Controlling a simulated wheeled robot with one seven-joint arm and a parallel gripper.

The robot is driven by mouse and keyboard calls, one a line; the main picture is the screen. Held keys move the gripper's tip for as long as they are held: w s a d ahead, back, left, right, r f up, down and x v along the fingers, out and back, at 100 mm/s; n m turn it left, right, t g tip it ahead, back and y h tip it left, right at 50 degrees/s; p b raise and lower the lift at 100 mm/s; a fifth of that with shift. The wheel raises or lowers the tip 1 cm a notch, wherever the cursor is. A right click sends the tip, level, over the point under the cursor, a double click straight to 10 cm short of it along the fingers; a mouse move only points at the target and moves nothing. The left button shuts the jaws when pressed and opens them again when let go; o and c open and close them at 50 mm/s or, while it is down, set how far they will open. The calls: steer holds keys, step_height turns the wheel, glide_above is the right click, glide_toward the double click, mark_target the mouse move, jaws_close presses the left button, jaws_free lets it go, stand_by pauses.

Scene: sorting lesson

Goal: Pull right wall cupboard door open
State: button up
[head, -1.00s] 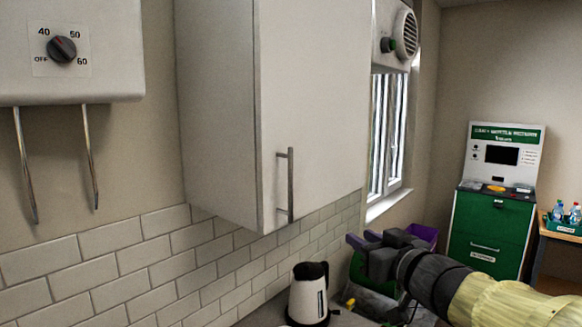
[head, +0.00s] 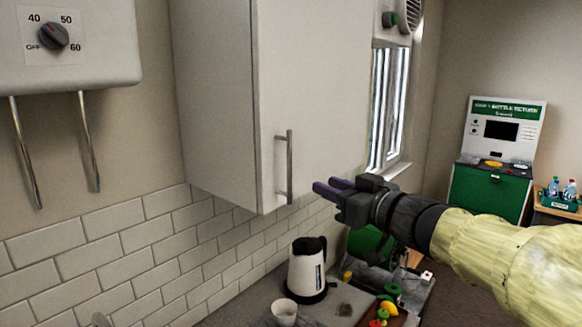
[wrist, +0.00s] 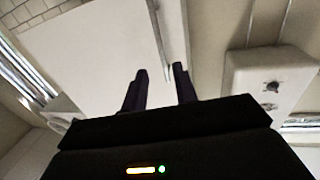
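The white wall cupboard door (head: 315,90) is shut flat on its cupboard in the head view, and it also shows in the wrist view (wrist: 105,45). Its vertical metal bar handle (head: 290,165) is near the door's lower left edge. In the wrist view the handle (wrist: 158,35) runs down towards the space between my fingertips. My gripper (head: 326,187) is open and empty, just right of the handle's lower end in the head view. Its two dark purple fingers also show apart in the wrist view (wrist: 159,72). I cannot tell the exact gap to the handle.
A white water heater (head: 75,45) with a dial hangs at the left. Below are a kettle (head: 306,270), a white cup (head: 284,312) and colourful small items (head: 388,300) on the counter. A window (head: 388,105) and a green bottle-return machine (head: 490,190) stand to the right.

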mark_target(291, 171)
steer(key=p+x, duration=0.3)
steer(key=x, duration=1)
jaws_close()
